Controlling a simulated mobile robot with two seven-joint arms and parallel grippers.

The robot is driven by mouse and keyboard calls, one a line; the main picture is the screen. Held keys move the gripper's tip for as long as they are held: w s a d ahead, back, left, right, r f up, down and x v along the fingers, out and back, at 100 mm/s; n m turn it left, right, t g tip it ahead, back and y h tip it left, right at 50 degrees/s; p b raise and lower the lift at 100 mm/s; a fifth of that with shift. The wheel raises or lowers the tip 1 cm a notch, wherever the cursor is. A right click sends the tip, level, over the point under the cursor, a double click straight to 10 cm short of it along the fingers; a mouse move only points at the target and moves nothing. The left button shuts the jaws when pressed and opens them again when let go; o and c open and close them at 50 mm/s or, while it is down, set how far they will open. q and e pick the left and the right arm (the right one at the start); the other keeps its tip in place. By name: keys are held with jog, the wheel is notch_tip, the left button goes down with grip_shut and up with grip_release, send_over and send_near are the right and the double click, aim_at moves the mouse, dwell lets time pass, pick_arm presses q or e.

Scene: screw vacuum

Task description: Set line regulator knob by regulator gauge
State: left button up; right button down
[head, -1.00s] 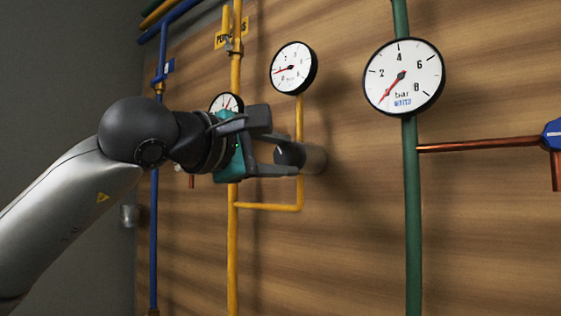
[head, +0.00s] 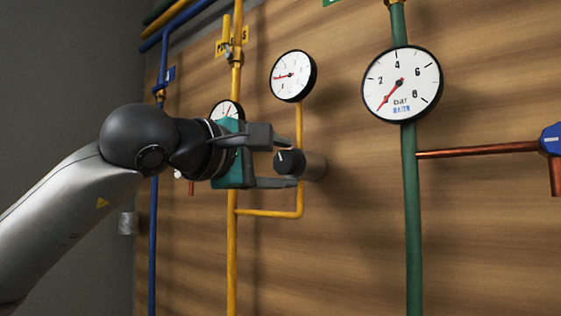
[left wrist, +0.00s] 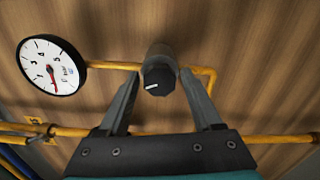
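The regulator knob (head: 290,162) is a dark round cap with a white mark, on a grey body standing out from the wooden wall. It also shows in the left wrist view (left wrist: 158,80). The regulator gauge (head: 292,75) is a white dial with a black rim above the knob; its needle points left, nearly level. In the left wrist view the gauge (left wrist: 50,65) is at upper left. My left gripper (head: 288,160) is open, one finger on each side of the knob. Gaps show between knob and fingers in the left wrist view. My right gripper is out of view.
A yellow pipe (head: 270,213) runs below the knob and up to the gauge. A smaller gauge (head: 227,110) is partly hidden behind my left gripper. A larger water gauge (head: 402,84) hangs on a green pipe (head: 412,220) to the right, with wall clear between.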

pick_arm(q)
jog(key=shift+o, duration=0.9)
jog(key=b+v, duration=0.3)
jog(key=v, duration=1.2)
jog(key=shift+s+a, duration=0.1)
